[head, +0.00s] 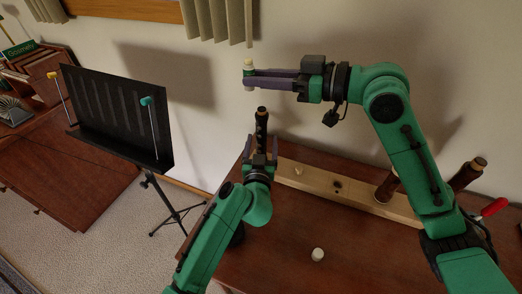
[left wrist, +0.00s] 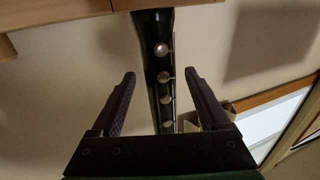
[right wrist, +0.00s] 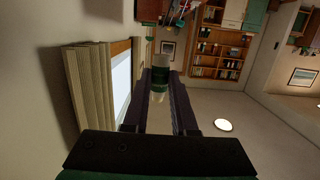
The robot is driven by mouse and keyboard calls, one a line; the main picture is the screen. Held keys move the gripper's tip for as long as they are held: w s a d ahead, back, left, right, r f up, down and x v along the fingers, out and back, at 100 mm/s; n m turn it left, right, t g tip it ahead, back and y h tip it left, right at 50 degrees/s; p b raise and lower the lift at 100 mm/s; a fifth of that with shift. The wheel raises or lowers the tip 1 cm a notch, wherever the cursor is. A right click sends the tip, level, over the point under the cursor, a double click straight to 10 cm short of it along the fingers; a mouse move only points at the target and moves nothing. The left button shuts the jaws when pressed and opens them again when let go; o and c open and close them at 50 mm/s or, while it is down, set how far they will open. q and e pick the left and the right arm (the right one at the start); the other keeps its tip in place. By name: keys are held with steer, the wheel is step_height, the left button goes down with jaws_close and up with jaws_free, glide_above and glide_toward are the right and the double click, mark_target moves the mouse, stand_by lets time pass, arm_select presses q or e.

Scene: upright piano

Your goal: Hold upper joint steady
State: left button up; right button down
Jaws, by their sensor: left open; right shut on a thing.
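The black upper joint (head: 262,122) stands upright at the left end of the wooden stand. In the left wrist view the joint (left wrist: 154,60) shows several round silver keys. My left gripper (head: 260,152) is open, with its fingers on either side of the joint's lower part. The left wrist view shows gaps between both fingers (left wrist: 160,85) and the joint. My right gripper (head: 250,79) is above and slightly left of the joint's top. It is shut on a small pale tube with a green band (head: 249,66), which also shows in the right wrist view (right wrist: 161,73).
The long wooden stand (head: 315,181) on the brown top holds more dark pieces (head: 387,187) at right. A red-handled tool (head: 493,208) lies beyond them. A small cream cap (head: 318,254) stands in front. A black music stand (head: 118,115) is at left.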

mark_target(262, 129)
steer(key=shift+s, duration=0.1)
arm_select(q)
jaws_close()
arm_select(e)
steer(key=s+a+f+m+g+y, duration=0.1)
steer(key=s+f+m, duration=0.1)
steer(key=f+m, duration=0.5)
steer(key=s+a+f+m+g+y, duration=0.1)
steer(key=s+f+m, duration=0.1)
steer(key=f+m, duration=0.55)
steer(key=shift+m, duration=0.85)
steer(key=shift+w+d+r, duration=0.3)
steer(key=shift+w+d, duration=0.05)
steer(key=shift+w, duration=0.3)
steer(key=shift+w+d+r, duration=0.35)
steer(key=shift+w+d, duration=0.05)
steer(key=shift+w, duration=0.3)
steer(key=shift+w+d+r, duration=0.3)
steer(key=shift+w+d, duration=0.05)
steer(key=shift+w, duration=0.3)
